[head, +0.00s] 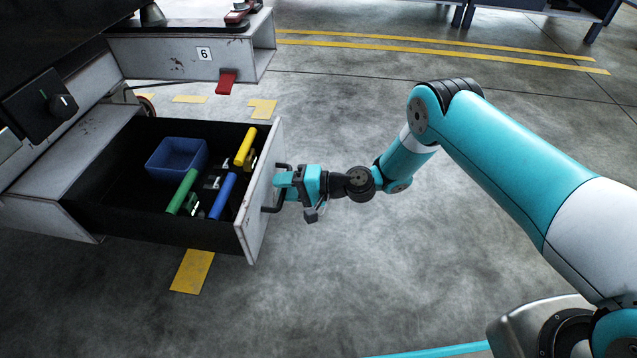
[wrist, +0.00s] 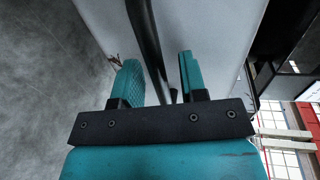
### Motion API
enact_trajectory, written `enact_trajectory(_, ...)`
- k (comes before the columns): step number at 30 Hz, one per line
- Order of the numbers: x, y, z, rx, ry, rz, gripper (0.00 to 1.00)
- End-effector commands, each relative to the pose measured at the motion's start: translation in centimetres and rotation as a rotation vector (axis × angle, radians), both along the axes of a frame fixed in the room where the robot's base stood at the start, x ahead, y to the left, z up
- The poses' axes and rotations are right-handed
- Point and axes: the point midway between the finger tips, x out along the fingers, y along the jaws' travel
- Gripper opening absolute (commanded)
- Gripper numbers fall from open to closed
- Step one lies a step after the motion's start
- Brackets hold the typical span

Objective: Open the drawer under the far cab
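A drawer (head: 250,221) with a pale, scuffed front stands pulled out well to the right from under the unit at the left in the head view. Its black handle (head: 268,209) is on the outer face of that front. My gripper (head: 284,184) is at the handle. In the wrist view, the dark handle bar (wrist: 146,40) runs between my two fingers (wrist: 160,78). The fingers are apart, with gaps visible beside the bar, so it is not clamped. The pale drawer front (wrist: 210,35) lies just beyond the fingers.
A black panel with a knob (head: 62,104) is at the left. Floor in front is clear.

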Motion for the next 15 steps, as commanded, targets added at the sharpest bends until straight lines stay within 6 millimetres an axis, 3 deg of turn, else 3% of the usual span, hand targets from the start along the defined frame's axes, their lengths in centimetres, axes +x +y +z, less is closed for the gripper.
enact_trajectory(5, -0.3, -1.9, 0.7, 0.0, 0.003, -0.004, 0.39)
enact_trajectory(15, -2.1, -10.0, 2.6, 0.0, 0.005, -0.006, 0.39)
